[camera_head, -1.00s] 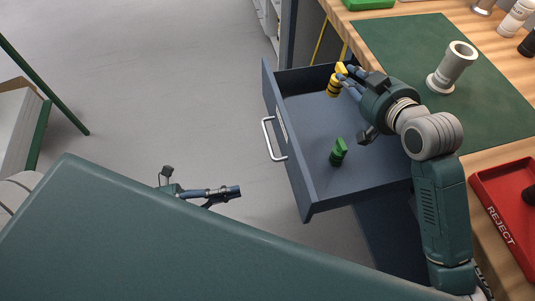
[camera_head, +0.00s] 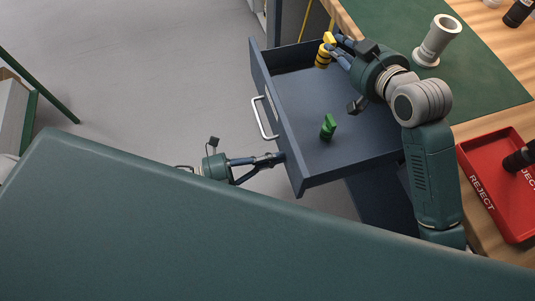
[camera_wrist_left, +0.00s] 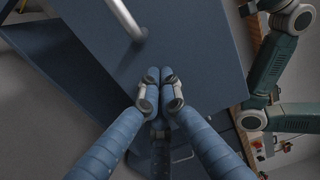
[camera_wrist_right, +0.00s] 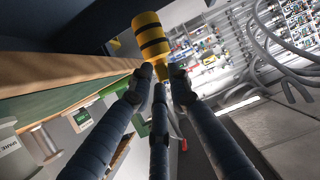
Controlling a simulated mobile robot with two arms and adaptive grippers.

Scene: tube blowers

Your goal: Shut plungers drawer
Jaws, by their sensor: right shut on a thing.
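The blue-grey drawer (camera_head: 350,150) stands open, pulled out from under the workbench, with a silver bar handle (camera_head: 264,118) on its front. A green plunger (camera_head: 327,127) stands inside it. My left gripper (camera_head: 280,159) is shut and empty, its fingertips at the drawer front, below the handle. In the left wrist view the closed fingertips (camera_wrist_left: 160,76) are against or very near the front panel (camera_wrist_left: 195,45); contact is unclear. My right gripper (camera_head: 331,46) is shut on a yellow plunger with black bands (camera_head: 322,60), over the drawer's far side. The plunger also shows in the right wrist view (camera_wrist_right: 151,38).
The wooden workbench (camera_head: 519,70) at the right carries a green mat (camera_head: 485,85), a grey tube blower (camera_head: 437,40) and a red reject tray (camera_head: 480,180) with a dark part in it. My right arm reaches across the open drawer. Clear floor lies left of the drawer.

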